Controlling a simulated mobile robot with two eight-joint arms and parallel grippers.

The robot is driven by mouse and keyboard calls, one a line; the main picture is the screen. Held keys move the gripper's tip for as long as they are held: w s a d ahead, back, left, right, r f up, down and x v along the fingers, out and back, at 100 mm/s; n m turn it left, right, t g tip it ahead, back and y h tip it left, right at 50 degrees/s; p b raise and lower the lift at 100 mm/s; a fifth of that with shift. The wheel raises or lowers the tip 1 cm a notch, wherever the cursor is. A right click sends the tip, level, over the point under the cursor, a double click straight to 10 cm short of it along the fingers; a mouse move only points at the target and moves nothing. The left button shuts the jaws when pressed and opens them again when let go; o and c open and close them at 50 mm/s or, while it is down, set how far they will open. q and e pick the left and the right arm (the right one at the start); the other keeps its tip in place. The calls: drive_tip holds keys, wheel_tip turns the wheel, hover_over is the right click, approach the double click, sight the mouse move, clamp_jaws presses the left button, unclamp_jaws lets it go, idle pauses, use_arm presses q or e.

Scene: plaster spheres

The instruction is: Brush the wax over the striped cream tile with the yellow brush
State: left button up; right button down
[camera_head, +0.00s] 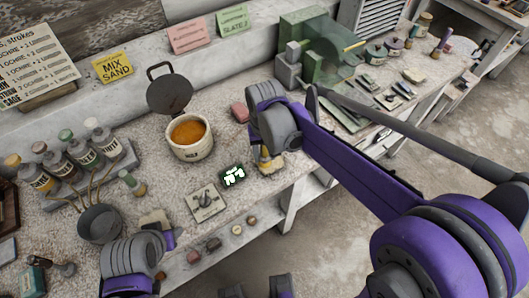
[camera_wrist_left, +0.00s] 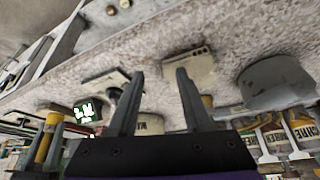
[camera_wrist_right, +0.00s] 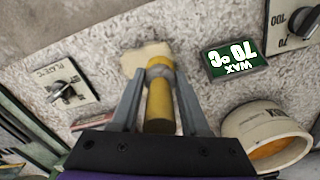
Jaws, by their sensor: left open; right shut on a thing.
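My right gripper (camera_wrist_right: 160,82) is shut on the yellow brush (camera_wrist_right: 158,106), which is held lengthwise between its fingers. Its grey collar points at a cream piece (camera_wrist_right: 145,56); I cannot tell whether that is bristles or the tile. The brush also shows under the right wrist in the head view (camera_head: 270,163). The wax pot (camera_head: 190,150) is open, with orange wax (camera_head: 187,131) inside. My left gripper (camera_wrist_left: 156,88) is open and empty. Just beyond its fingers lies a cream block (camera_wrist_left: 188,68) with small dark marks; I make out no stripes, so cannot confirm it is the tile.
A green wax display (camera_head: 232,175) and a dial plate (camera_head: 206,203) sit in front of the pot. A grey pan (camera_head: 99,224) and several bottles (camera_head: 82,152) stand at left. A pink block (camera_head: 240,112) lies near the right wrist. The bench's front edge is close.

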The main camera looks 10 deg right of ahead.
drive_tip(key=shift+w+a, duration=0.35)
drive_tip(key=shift+w, duration=0.55)
drive_tip(key=shift+w+a, duration=0.3)
drive_tip(key=shift+w, duration=0.55)
drive_tip(key=shift+r, duration=0.1)
drive_tip(key=shift+s+d+r+p, duration=0.25)
drive_tip(key=shift+s+r, duration=0.1)
drive_tip(key=shift+s, duration=0.1)
drive_tip(key=shift+s+d+r+p, duration=0.1)
drive_tip(key=shift+s+r+p, duration=0.15)
drive_tip(key=shift+s+r, duration=0.15)
drive_tip(key=shift+f, duration=0.1)
drive_tip(key=shift+f+b, duration=0.5)
drive_tip(key=shift+f, duration=0.25)
drive_tip(key=shift+s, duration=0.2)
drive_tip(key=shift+s+d+r, duration=0.1)
drive_tip(key=shift+s+d, duration=0.05)
drive_tip(key=shift+s, duration=0.2)
drive_tip(key=shift+s+d, duration=0.15)
drive_tip(key=shift+s, duration=0.25)
